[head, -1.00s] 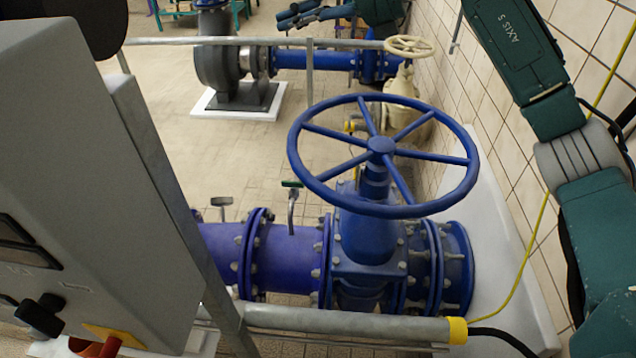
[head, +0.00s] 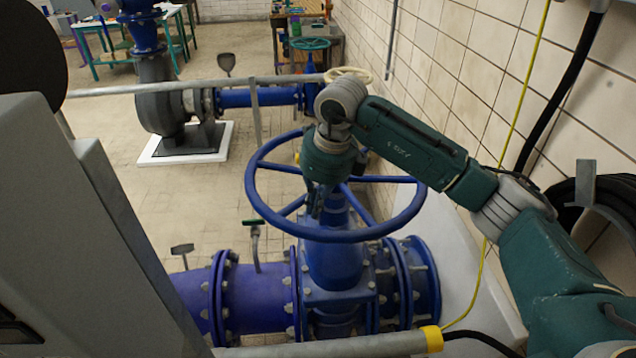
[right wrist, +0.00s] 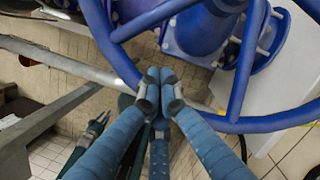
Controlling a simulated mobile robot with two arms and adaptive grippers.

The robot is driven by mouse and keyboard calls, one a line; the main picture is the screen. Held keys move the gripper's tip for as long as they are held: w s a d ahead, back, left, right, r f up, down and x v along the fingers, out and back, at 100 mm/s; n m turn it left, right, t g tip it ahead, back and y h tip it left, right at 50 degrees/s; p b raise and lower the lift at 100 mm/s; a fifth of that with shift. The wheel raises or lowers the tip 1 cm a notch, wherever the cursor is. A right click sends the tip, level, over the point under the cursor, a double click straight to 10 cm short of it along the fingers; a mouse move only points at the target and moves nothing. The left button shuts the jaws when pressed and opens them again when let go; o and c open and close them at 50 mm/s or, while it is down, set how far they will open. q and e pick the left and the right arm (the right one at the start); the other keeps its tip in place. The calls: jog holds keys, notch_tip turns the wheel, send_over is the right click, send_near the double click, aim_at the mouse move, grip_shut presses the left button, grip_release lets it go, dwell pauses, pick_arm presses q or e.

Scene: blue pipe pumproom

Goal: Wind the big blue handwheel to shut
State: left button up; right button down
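The big blue handwheel (head: 268,218) sits on a blue valve body (head: 335,262) in the middle of the head view. My right gripper (head: 317,211) points down over the wheel, inside the rim's outline and in front of the hub, which it partly hides. In the right wrist view the gripper's blue fingers (right wrist: 160,84) have their tips close together over the wheel's rim (right wrist: 127,68), near where a spoke joins.
A grey cabinet (head: 75,230) blocks the left side. A metal rail with a yellow end (head: 432,339) runs in front of the valve. The tiled wall (head: 475,80) is close on the right.

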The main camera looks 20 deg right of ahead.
aim_at(295, 203)
jog(key=w+a+f+p, duration=0.2)
jog(key=w, duration=0.1)
jog(key=shift+w+f, duration=0.15)
jog(key=shift+w, duration=0.1)
jog(key=shift+w+a+m+b, duration=0.4)
jog(key=shift+w+a+m, duration=0.05)
jog(key=shift+m, duration=0.05)
jog(key=shift+w+a, duration=0.1)
